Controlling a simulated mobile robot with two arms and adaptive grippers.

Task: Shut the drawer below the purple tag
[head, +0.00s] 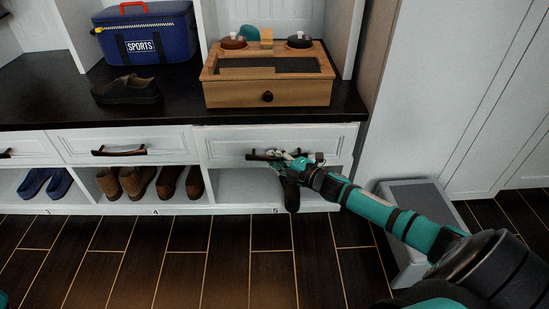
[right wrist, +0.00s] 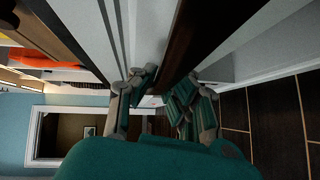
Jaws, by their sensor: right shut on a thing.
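The right-hand drawer (head: 225,145) is white with a dark bar handle (head: 262,155), under the black counter. Its front appears to stand slightly proud of the middle drawer; how far it is open is hard to tell. My right gripper (head: 285,162) is at this handle, its fingers shut on the bar. In the right wrist view the dark handle (right wrist: 188,42) runs between the fingers of the right gripper (right wrist: 168,88). I see no purple tag in either view. My left gripper is not in view.
The middle drawer (head: 75,146) has its own handle. Shoes stand in the cubbies below. On the counter (head: 180,105) are a wooden box (head: 230,95), a blue sports bag (head: 175,35) and dark shoes (head: 127,90). A grey-topped white box (head: 415,200) stands right of the cabinet. The front floor is clear.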

